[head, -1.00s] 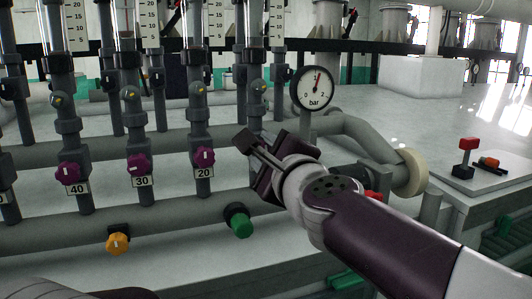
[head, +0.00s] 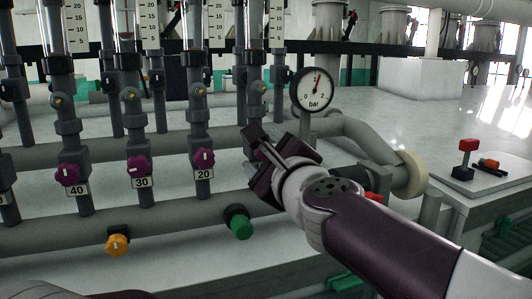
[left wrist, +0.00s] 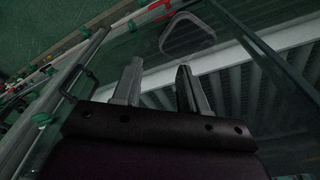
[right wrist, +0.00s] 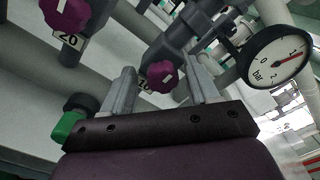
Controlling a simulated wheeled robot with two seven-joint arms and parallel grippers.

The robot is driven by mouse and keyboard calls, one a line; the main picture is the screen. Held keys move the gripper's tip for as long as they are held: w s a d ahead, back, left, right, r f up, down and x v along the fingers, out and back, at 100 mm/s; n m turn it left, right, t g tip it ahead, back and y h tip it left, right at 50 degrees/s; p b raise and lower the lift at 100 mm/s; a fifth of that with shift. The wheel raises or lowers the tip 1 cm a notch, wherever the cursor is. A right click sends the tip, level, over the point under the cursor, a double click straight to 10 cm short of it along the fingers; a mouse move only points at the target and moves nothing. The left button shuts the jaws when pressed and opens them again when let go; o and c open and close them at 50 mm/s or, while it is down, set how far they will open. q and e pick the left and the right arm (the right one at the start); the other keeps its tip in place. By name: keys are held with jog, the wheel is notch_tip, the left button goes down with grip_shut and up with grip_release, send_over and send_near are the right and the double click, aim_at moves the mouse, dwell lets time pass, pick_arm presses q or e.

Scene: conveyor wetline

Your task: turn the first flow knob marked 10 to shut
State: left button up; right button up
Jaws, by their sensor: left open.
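The knob marked 10 (right wrist: 162,76) is purple with a white pointer line. In the right wrist view it shows between my right gripper's fingers, with a gap on each side. Its label is partly covered. In the head view my right gripper (head: 258,143) hides this knob. The right gripper is open and holds nothing; in the right wrist view its fingertips (right wrist: 160,70) stand on either side of the knob. How far past the knob they reach I cannot tell. My left gripper (left wrist: 157,72) is open and empty, away from the knobs over a grey ribbed surface.
Purple knobs marked 20 (head: 203,159), 30 (head: 139,165) and 40 (head: 68,174) sit on pipes to the left. An orange knob (head: 117,244) and a green knob (head: 240,225) are below. A pressure gauge (head: 312,92) stands close to the right gripper.

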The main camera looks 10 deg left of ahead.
jog(key=shift+r, duration=0.1)
jog(key=v, duration=1.2)
jog(key=shift+s+d, duration=0.15)
jog(key=shift+s, duration=0.05)
